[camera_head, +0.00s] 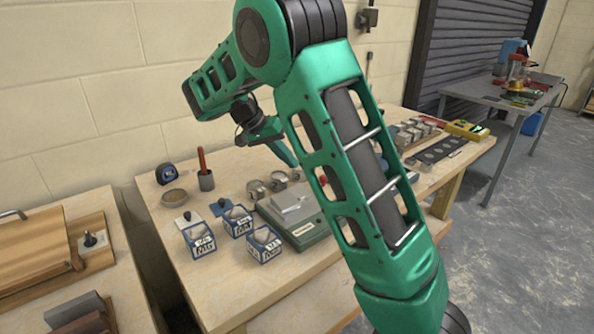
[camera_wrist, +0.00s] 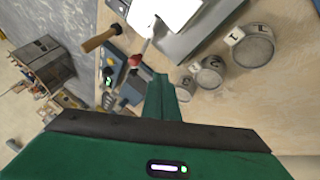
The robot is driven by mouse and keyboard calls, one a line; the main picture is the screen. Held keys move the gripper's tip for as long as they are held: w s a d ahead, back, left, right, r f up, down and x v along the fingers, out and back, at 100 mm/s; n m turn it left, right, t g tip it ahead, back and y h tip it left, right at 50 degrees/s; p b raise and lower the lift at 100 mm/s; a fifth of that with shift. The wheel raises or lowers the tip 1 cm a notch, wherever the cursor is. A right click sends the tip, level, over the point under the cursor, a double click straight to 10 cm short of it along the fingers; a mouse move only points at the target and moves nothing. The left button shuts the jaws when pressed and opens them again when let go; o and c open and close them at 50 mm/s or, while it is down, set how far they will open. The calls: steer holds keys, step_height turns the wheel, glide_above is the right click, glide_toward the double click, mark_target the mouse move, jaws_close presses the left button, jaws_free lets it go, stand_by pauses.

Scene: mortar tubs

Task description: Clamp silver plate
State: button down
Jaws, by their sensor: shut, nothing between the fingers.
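A pale silver plate (camera_head: 291,203) lies on top of the green-grey scale (camera_head: 307,236) in the middle of the workbench. In the wrist view the plate (camera_wrist: 165,12) shows as a bright, washed-out shape cut off by the top edge. My gripper (camera_head: 294,162) is above the bench, behind and above the scale, with its fingers pointing down. Its fingers (camera_wrist: 161,84) are together and empty in the wrist view, apart from the plate. My arm hides part of the bench right of the scale.
Metal cups (camera_wrist: 208,72) stand beside the scale. Several labelled tubs (camera_head: 236,221) stand left of it. A dark cup with a red-handled tool (camera_head: 206,181), a tape measure (camera_head: 166,174) and a shallow bowl (camera_head: 174,197) are at the back left. The bench's front left is clear.

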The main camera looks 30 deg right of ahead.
steer(key=shift+v, duration=2.55)
steer(key=shift+f, duration=0.1)
